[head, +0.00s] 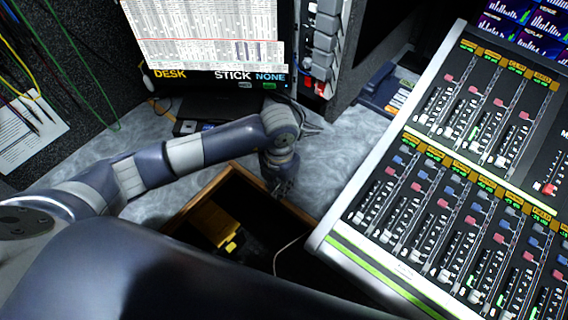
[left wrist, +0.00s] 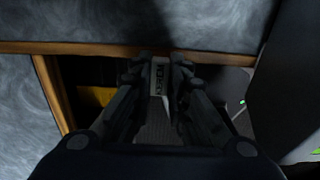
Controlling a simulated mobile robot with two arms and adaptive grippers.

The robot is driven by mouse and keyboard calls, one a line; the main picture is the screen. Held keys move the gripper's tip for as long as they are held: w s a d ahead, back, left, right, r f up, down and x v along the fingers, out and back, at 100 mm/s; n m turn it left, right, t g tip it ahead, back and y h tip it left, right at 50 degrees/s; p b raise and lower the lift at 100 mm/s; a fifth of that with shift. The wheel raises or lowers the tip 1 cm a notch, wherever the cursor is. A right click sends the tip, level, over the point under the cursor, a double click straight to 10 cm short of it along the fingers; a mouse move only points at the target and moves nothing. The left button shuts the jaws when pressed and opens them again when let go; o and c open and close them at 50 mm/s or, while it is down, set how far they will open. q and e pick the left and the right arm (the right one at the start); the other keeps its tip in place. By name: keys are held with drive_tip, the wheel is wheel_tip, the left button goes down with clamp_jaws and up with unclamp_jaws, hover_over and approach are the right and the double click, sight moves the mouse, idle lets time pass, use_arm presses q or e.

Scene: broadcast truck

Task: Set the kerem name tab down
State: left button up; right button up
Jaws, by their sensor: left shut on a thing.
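My left gripper (head: 283,188) hangs over the far edge of an open wooden drawer (head: 198,196) in the head view. In the left wrist view the same gripper (left wrist: 160,66) is shut on the kerem name tab (left wrist: 159,80), a narrow dark tab with pale letters reading KEREM. The tab stands between the fingers, partly covered by them. It cannot be made out in the head view. Whether its lower end touches anything is unclear. My right gripper is not in view.
A yellow object (head: 216,224) lies inside the dark drawer. The mixing console (head: 440,190) stands close on the right. A monitor (head: 205,40) labelled DESK, STICK and NONE stands at the back. The grey worktop (head: 335,160) has bare room beside the drawer.

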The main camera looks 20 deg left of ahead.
use_arm(q)
drive_tip(key=w+b, duration=0.1)
drive_tip(key=w, duration=0.1)
drive_tip(key=w+b, duration=0.1)
drive_tip(key=w, duration=0.2)
drive_tip(key=w+f+b, duration=0.1)
drive_tip(key=w, duration=0.2)
drive_tip(key=shift+a+b, duration=0.1)
drive_tip(key=shift+b, duration=0.2)
drive_tip(key=shift+w+f+b, duration=0.2)
drive_tip(key=shift+b, duration=0.15)
wheel_tip(320, 180, down, 3)
drive_tip(key=shift+f+b, duration=0.1)
drive_tip(key=shift+b, duration=1)
drive_tip(key=o, duration=0.8)
